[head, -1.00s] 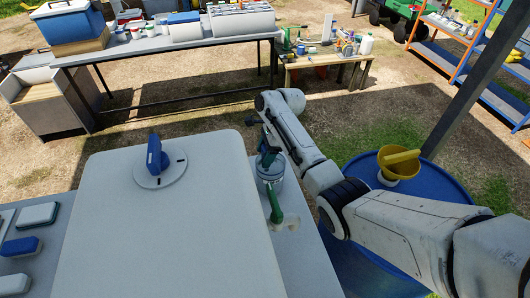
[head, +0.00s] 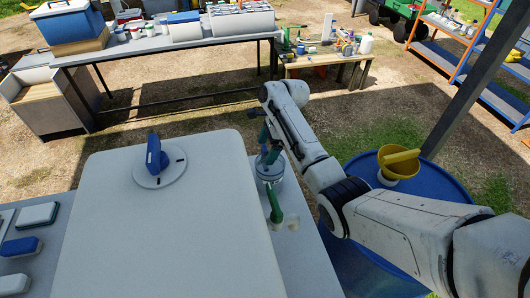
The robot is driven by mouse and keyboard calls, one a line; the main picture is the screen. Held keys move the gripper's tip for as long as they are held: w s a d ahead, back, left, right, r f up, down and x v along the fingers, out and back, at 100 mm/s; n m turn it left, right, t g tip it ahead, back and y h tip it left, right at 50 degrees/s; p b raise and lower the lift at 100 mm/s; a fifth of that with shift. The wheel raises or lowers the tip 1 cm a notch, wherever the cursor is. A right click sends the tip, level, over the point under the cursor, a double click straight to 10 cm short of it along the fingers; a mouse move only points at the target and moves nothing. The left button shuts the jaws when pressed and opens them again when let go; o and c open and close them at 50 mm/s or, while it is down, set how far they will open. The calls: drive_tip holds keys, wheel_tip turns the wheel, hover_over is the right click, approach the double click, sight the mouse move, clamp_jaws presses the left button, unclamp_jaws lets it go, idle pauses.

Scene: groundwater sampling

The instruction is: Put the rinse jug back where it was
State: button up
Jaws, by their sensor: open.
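The rinse jug seems to be the clear vessel with green parts (head: 270,172) in the head view, standing on the grey bench top (head: 300,258) just right of the large pale box. The box hides part of its left side. My gripper (head: 260,124) is open, just above and behind the jug in the picture. Its fingers are small and dark against the ground, and I cannot tell whether they touch the jug's green upper part.
The large pale box (head: 165,225) with a blue-handled round cap (head: 156,160) fills the near left. A blue drum (head: 435,185) bearing a yellow funnel (head: 398,160) stands right, beyond my arm. Small pale round items (head: 292,222) sit by a green handle-like piece (head: 274,205).

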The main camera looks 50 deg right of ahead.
drive_tip(key=v, duration=0.9)
drive_tip(key=shift+r+b, duration=0.25)
drive_tip(key=shift+b, duration=0.05)
